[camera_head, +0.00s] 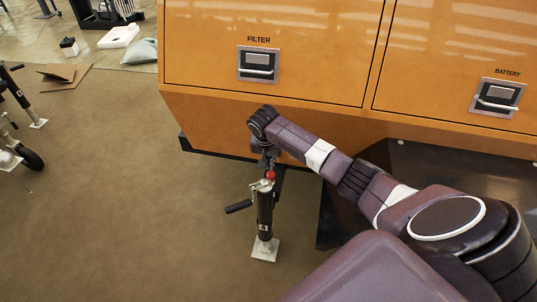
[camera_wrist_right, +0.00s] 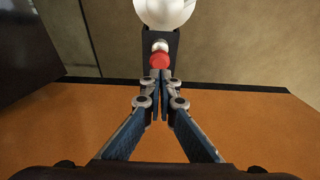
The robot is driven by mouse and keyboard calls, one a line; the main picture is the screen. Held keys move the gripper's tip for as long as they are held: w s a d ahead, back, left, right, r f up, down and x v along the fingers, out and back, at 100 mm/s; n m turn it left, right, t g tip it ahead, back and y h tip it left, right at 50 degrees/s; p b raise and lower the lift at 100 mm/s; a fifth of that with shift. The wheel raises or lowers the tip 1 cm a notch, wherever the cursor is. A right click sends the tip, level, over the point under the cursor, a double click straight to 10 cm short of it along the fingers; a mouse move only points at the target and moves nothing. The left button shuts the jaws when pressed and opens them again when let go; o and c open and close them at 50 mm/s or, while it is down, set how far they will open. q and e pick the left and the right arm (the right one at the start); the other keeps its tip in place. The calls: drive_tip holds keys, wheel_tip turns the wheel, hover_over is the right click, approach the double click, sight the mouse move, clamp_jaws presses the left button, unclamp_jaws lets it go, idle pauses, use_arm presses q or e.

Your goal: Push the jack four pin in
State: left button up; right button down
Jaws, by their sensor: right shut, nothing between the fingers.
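A black jack (camera_head: 265,212) stands upright on a square foot plate by the orange cabinet's lower edge, with a crank handle out to the left. Its small label is too small to read. The red knob of its pin (camera_head: 270,175) shows near the top, and also in the right wrist view (camera_wrist_right: 159,61), on a dark bracket before the pale round jack tube (camera_wrist_right: 165,10). My right gripper (camera_head: 266,158) is just above the knob; in the wrist view its fingertips (camera_wrist_right: 161,83) are together, empty, pointing at the knob. I cannot tell whether they touch it. My left gripper is not in view.
The orange cabinet (camera_head: 270,75) with FILTER and BATTERY latches stands directly behind the jack. Another jack with a wheel (camera_head: 28,157) is at the far left. Cardboard (camera_head: 65,77) and a cushion (camera_head: 140,52) lie further back. The floor left of the jack is clear.

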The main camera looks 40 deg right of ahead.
drive_tip(key=v, duration=0.7)
drive_tip(key=shift+w+f, duration=0.1)
